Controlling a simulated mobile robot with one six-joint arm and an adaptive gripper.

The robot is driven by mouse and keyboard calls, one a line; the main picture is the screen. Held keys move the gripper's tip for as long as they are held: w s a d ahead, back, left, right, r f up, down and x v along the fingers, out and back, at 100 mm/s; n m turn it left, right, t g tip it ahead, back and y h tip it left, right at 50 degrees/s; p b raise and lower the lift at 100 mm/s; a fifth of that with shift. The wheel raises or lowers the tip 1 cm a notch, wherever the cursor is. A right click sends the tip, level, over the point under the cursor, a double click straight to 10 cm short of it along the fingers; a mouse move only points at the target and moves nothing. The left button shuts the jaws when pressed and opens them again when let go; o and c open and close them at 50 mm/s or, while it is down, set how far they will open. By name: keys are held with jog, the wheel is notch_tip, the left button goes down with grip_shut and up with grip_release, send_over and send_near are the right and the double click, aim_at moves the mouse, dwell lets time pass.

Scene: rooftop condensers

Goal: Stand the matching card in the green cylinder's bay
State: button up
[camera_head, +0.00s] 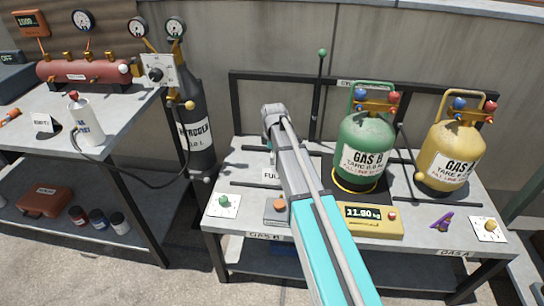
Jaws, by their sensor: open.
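The green cylinder (366,143), marked GAS B with a tare line, stands upright on the right bench. A white card reading FULL (271,176) is at the left of this bench, partly hidden by my arm. A white card reading EMPTY (43,123) stands on the left bench, well apart from the cylinder. My arm crosses the front of the right bench. My gripper does not show; the arm's far end appears to hide it.
A yellow GAS A cylinder (450,158) stands to the right, with a purple object (442,219) before it. A black rack (240,105) backs the bench. A dark nitrogen cylinder (197,125) and hose stand between the benches. A grey box with an orange knob (279,206) sits beside my arm.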

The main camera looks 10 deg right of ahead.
aim_at(274, 170)
jog(key=shift+r+p, duration=1.45)
jog(key=shift+r, duration=0.3)
jog(key=s+d+m, duration=0.1)
jog(key=s+m, duration=1.3)
jog(key=s, duration=0.9)
jog(key=shift+s+d, duration=0.15)
jog(key=shift+s, duration=0.15)
dwell(0.4)
